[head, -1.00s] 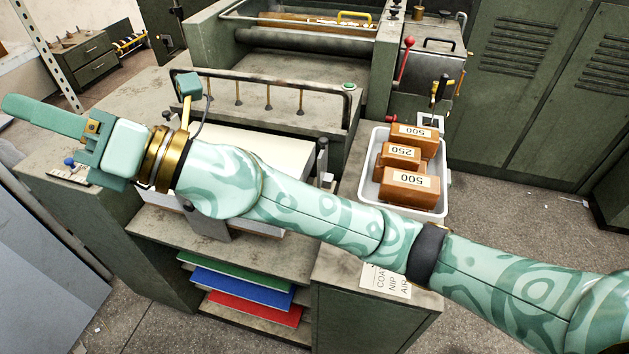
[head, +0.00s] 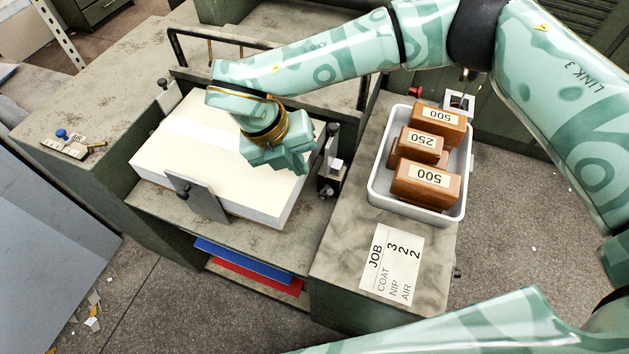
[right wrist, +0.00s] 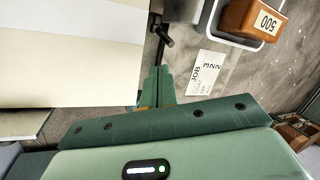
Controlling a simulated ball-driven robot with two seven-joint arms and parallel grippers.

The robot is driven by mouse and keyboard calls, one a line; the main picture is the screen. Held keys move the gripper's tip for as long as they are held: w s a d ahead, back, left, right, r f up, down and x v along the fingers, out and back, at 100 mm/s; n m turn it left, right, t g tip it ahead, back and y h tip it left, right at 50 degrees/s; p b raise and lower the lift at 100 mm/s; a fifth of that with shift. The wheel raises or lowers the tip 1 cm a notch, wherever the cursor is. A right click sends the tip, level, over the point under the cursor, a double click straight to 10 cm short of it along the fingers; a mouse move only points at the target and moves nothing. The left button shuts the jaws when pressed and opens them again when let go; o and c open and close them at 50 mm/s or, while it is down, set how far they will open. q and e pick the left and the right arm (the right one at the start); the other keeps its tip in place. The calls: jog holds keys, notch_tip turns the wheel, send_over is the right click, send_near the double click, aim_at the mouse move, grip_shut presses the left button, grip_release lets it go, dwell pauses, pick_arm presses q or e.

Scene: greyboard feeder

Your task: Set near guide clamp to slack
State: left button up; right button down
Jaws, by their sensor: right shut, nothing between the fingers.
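A white board stack (head: 225,160) lies on the feeder bed. A grey upright guide plate (head: 200,200) with a small dark knob stands at its near side. Another guide with a dark clamp (head: 332,165) stands at its right side. I cannot tell which is the near guide, nor whether either clamp is slack. My right gripper (head: 305,165) is shut and empty, over the stack's right edge, just left of that right-side clamp. In the right wrist view, its closed fingers (right wrist: 157,88) point toward a dark clamp lever (right wrist: 162,35), apparently apart from it. My left gripper is not seen.
A white tray (head: 375,190) with several orange weight blocks (head: 428,185) stands to the right. A job card (head: 392,262) lies on the counter in front of it. A blue-knobbed air valve (head: 65,137) is at the far left. A black rail (head: 180,50) runs behind the stack.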

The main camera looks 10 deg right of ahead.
aim_at(328, 191)
jog(key=shift+w+f, duration=0.1)
jog(key=shift+w, duration=0.05)
jog(key=b+x, duration=0.2)
jog(key=x, duration=0.8)
dwell(0.4)
